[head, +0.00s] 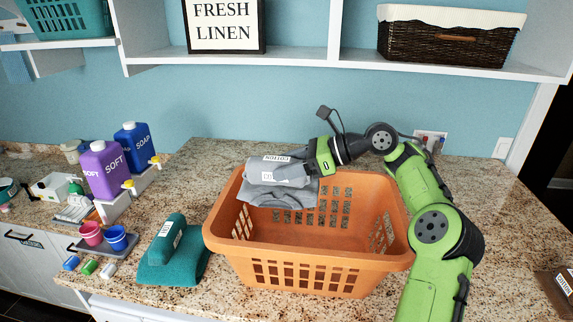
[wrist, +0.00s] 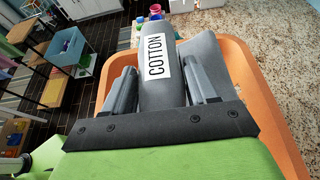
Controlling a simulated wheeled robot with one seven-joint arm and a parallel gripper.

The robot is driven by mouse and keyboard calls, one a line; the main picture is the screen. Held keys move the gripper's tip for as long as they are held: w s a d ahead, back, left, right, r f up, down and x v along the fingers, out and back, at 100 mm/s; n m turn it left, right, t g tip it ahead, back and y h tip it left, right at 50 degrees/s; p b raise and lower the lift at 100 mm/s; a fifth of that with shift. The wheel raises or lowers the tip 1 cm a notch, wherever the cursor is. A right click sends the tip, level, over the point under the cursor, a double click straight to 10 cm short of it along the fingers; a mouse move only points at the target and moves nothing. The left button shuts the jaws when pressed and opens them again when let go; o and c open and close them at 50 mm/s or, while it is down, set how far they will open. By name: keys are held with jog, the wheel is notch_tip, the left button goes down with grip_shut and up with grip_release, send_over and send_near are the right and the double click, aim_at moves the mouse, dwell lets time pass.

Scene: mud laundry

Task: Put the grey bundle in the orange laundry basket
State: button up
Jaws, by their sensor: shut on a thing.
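The grey bundle (head: 283,172) is a rolled cloth with a white "COTTON" label. My gripper (head: 312,163) is shut on it and holds it at the back left part of the orange laundry basket (head: 310,245). In the wrist view the grey bundle (wrist: 158,65) sits between the two fingers of my gripper (wrist: 163,88), with the orange basket rim (wrist: 240,65) around it.
A teal folded cloth with a roll on it (head: 168,253) lies left of the basket. Purple (head: 103,168) and blue (head: 133,145) soap bottles and a tray with two cups stand further left. A shelf with a wicker basket (head: 448,38) hangs above.

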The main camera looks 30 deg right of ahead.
jog(key=shift+w+f, duration=0.1)
jog(key=shift+f, duration=0.1)
jog(key=f, duration=0.1)
jog(key=s+f, duration=0.1)
jog(key=f, duration=0.1)
jog(key=shift+s, duration=0.2)
notch_tip(320, 180, down, 8)
jog(key=shift+w, duration=0.3)
jog(key=o, duration=1.3)
jog(key=shift+s, duration=0.1)
jog(key=v, duration=1.6)
notch_tip(320, 180, up, 12)
jog(key=shift+a+f, duration=0.1)
jog(key=shift+f, duration=0.1)
